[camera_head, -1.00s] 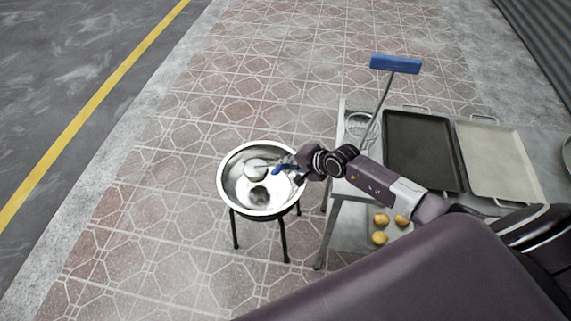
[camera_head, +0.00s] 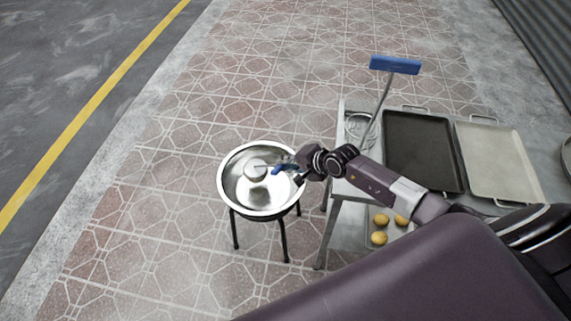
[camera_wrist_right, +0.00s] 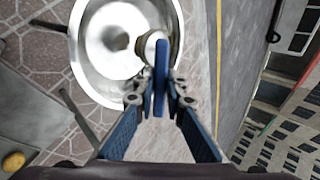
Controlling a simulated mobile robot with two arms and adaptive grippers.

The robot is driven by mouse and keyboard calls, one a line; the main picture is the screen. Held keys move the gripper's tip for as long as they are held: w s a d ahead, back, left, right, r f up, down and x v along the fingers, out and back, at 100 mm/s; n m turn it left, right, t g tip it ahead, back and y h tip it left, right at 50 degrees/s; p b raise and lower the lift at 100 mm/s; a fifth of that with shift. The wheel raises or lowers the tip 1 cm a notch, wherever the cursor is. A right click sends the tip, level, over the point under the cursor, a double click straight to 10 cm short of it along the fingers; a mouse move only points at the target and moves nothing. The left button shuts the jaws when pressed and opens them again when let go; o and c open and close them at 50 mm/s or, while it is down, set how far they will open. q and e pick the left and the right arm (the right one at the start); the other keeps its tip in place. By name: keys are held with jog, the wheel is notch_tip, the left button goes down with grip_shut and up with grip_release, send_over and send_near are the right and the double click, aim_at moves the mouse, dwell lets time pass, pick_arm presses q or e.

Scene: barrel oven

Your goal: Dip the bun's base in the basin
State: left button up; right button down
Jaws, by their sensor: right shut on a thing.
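The basin (camera_head: 247,209) is a round shiny metal bowl on dark legs, left of the table. My right gripper (camera_head: 283,167) is at the basin's right rim, shut on a blue handle (camera_wrist_right: 161,75). The piece also shows in the wrist view (camera_wrist_right: 151,46). I cannot tell whether this round piece is the bun or a tool's head, or whether it touches the basin's bottom. My left gripper is not in view.
The metal table (camera_head: 349,212) stands right of the basin. It bears a dark tray (camera_head: 424,150), a pale tray (camera_head: 497,160) and a long-handled tool with a blue head (camera_head: 395,64). The paved ground left of the basin is clear.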

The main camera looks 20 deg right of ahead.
notch_tip(320, 180, up, 13)
jog(key=p, duration=0.9)
